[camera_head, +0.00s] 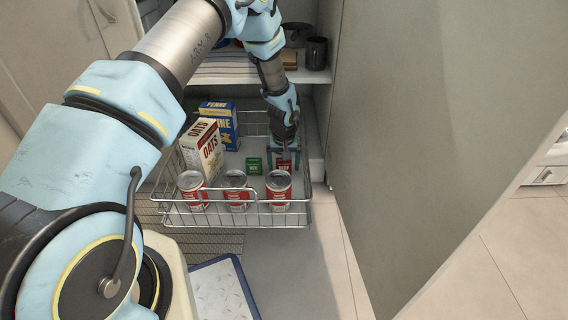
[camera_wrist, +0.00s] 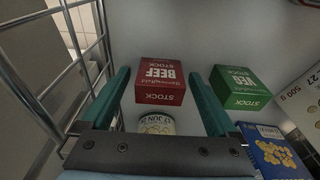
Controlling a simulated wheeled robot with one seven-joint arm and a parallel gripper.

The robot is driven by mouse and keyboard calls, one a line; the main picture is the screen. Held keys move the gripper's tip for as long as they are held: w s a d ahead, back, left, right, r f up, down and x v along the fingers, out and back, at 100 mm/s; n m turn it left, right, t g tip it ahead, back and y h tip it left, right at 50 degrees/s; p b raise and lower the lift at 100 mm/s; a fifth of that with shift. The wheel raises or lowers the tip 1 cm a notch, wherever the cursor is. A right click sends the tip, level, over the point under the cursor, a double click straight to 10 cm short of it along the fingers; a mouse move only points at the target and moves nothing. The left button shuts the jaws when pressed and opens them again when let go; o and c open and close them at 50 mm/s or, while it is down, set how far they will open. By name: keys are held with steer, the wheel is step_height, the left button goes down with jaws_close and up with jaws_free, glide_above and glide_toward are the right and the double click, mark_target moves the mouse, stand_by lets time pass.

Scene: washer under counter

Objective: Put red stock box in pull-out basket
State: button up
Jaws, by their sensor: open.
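The red beef stock box (camera_head: 284,166) is inside the wire pull-out basket (camera_head: 263,220), near its right side. In the wrist view the red box (camera_wrist: 160,82) lies between the two teal fingers, its lettering facing the camera. My gripper (camera_head: 284,158) reaches down into the basket with its fingers spread to either side of the box. A gap shows beside the right finger; contact at the left finger is hard to tell. The box appears to sit on the basket floor.
A green veg stock box (camera_head: 254,166) stands just left of the red one. Several red-labelled cans (camera_head: 236,190) line the basket's front. An oats carton (camera_head: 202,150) and a blue penne box (camera_head: 222,122) are at the left. A large grey panel (camera_head: 420,120) stands close on the right.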

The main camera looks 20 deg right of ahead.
steer(key=shift+r, duration=0.1)
step_height(320, 180, up, 12)
steer(key=s+p, duration=0.2)
steer(key=p, duration=0.2)
steer(key=w+a+r, duration=0.3)
steer(key=a+r, duration=0.3)
steer(key=a, duration=0.3)
steer(key=s+a+r+n, duration=0.1)
steer(key=s+a+r, duration=0.1)
steer(key=a+r, duration=0.6)
steer(key=s+a+r+n, duration=0.2)
steer(key=a+r, duration=0.1)
steer(key=a, duration=0.9)
steer(key=s+a+r, duration=0.3)
steer(key=s+a, duration=0.5)
steer(key=shift+r+n+y, duration=0.3)
steer(key=shift+r+n, duration=0.05)
steer(key=shift+n, duration=0.05)
steer(key=shift+w+a, duration=0.1)
